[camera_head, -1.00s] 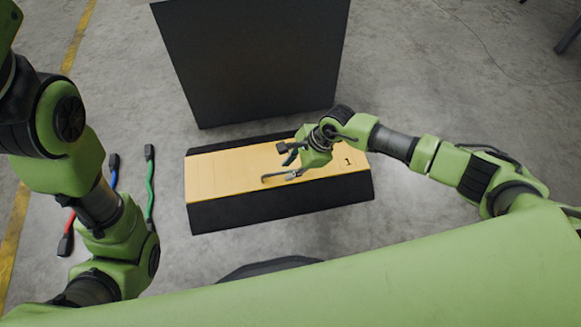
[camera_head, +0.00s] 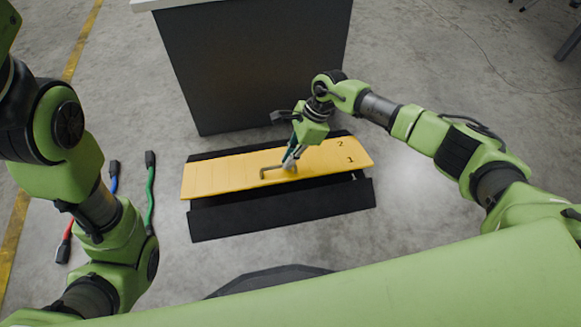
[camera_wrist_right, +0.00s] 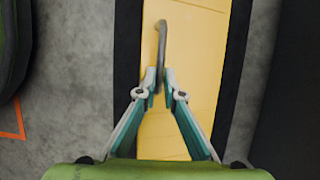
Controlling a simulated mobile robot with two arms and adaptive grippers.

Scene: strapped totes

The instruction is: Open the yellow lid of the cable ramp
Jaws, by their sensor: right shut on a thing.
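The cable ramp has black sides (camera_head: 285,208) and a yellow lid (camera_head: 225,172) marked 1 and 2. The lid's front edge is raised, with a dark gap between it and the near black side. A grey bar handle (camera_head: 266,172) is fixed on the lid; it also shows in the right wrist view (camera_wrist_right: 162,40). My right gripper (camera_head: 290,162) is shut on the handle, and its fingertips meet around it in the right wrist view (camera_wrist_right: 160,82). My left arm is at the left of the head view; its gripper is out of view.
Red (camera_head: 66,240), blue (camera_head: 114,178) and green (camera_head: 150,195) cables lie on the floor left of the ramp. A large dark cabinet (camera_head: 255,65) stands just behind the ramp. The floor right of the ramp is clear.

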